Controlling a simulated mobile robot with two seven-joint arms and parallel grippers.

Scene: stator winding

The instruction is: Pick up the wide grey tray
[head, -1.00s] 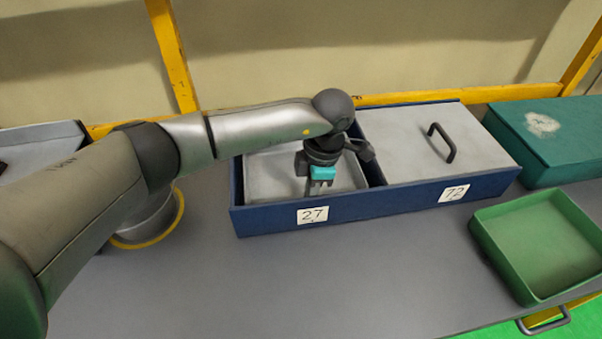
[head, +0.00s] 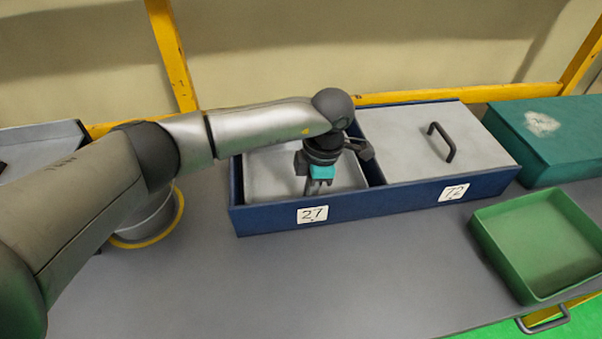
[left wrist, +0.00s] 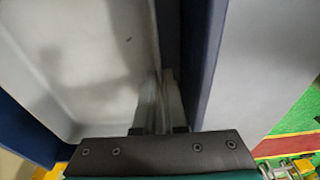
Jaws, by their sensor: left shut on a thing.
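The wide grey tray (head: 270,172) sits in the left compartment, marked 27, of the blue box (head: 340,213). My left gripper (head: 315,187) reaches down at the tray from above, fingers pointing down. In the left wrist view the tray (left wrist: 85,60) fills the left side, and my left gripper's fingers (left wrist: 160,95) are shut on its wall, beside the blue box wall (left wrist: 203,60). The arm and gripper hide part of the tray in the head view. My right gripper is not in view.
A grey lid with a dark handle (head: 442,142) covers the right compartment, marked 72. A green open tray (head: 545,245) lies at the right, a teal box (head: 560,145) behind it. Another grey tray (head: 45,138) is at far left. The front tabletop (head: 300,290) is clear.

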